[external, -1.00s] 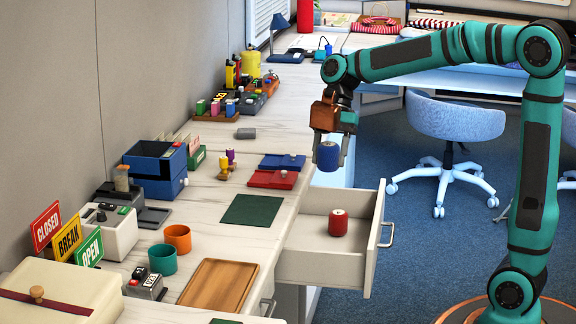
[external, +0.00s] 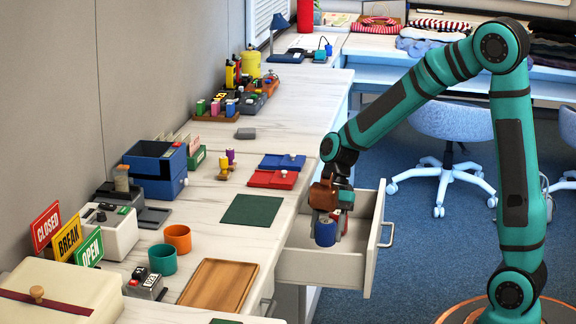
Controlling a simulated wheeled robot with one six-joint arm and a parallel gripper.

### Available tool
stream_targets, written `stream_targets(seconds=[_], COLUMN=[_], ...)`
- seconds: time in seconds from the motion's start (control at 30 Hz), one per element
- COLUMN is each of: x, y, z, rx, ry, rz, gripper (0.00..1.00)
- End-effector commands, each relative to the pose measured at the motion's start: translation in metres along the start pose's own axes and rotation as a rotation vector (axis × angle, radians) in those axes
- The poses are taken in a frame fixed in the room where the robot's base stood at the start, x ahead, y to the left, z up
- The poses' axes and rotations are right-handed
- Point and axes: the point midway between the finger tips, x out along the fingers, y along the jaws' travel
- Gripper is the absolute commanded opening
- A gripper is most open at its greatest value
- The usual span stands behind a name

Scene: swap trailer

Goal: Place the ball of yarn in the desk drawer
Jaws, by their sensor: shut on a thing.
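A blue yarn roll (external: 325,234) is between the fingers of my gripper (external: 327,218), which is shut on it and points down. It is at the open desk drawer (external: 322,270), low over or inside it; I cannot tell whether it touches the bottom. The drawer is pulled out to the right from under the desk. A red roll in the drawer is now mostly hidden behind my gripper and the blue roll.
The drawer's front panel with its handle (external: 387,236) stands out over the blue floor. On the desk beside it lie a green mat (external: 252,210), a wooden tray (external: 218,286) and red and blue flat cases. A blue chair (external: 452,122) stands behind.

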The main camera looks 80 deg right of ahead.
Motion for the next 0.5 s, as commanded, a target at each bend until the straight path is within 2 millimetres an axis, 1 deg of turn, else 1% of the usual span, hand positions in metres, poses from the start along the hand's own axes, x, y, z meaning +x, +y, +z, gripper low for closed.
stream_targets(seconds=[0.03, 0.1, 0.37, 0.5], x=[0.007, 0.013, 0.029, 0.045], y=[0.000, 0.000, 0.000, 0.000], z=[0.004, 0.008, 0.016, 0.026], rx=[0.002, 0.001, 0.002, 0.002], ry=[0.000, 0.000, 0.001, 0.000], rz=[-0.002, -0.001, -0.001, -0.002], gripper=[0.27, 0.27, 0.27, 0.27])
